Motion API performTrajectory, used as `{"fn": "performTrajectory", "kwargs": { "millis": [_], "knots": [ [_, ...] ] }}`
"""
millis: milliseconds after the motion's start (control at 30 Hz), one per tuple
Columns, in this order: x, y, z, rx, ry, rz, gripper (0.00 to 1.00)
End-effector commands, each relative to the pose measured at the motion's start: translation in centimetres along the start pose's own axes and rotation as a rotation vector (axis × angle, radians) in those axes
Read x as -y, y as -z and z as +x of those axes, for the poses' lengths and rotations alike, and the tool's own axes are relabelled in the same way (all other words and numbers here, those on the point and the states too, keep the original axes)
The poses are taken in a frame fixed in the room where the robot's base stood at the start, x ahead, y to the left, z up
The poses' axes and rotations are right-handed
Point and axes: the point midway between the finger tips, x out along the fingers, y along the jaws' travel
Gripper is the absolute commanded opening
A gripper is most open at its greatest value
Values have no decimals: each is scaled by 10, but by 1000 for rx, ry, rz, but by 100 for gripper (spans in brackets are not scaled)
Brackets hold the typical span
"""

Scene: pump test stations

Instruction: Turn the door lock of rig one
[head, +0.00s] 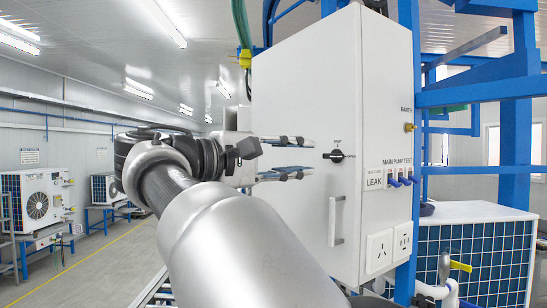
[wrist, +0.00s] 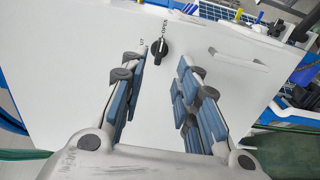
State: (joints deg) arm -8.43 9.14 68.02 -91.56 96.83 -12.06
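The door lock is a black rotary knob (head: 337,156) on the white cabinet door (head: 300,90), with small lettering around it. In the wrist view the knob (wrist: 159,50) shows beyond the fingertips, between the two finger lines. My gripper (head: 296,156) is open and empty, its fingers pointing at the knob from the left, apart from it. In the wrist view my gripper (wrist: 163,62) has blue-padded fingers spread wide on either side. The white door handle (head: 336,221) sits below the knob in the head view.
A blue frame (head: 515,120) stands at the right. Outdoor units (head: 37,202) stand far left beside open floor (head: 95,268).

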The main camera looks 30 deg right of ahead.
Motion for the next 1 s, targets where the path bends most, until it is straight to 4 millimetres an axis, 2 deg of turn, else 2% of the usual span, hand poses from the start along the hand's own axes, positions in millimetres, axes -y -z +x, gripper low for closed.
{"fn": "performTrajectory", "kwargs": {
  "millis": [100, 300, 833, 933, 967, 1000],
  "knots": [
    [0, 1, -22, -4, 0, 1, 29],
    [0, 0, -40, -1, 0, 0, 29],
    [1, 0, -41, -1, 2, -1, 29],
    [19, -2, -36, -24, 37, -15, 29],
    [29, -4, -34, -39, 57, -23, 29],
    [48, -6, -30, -63, 96, -37, 29]
  ]
}}
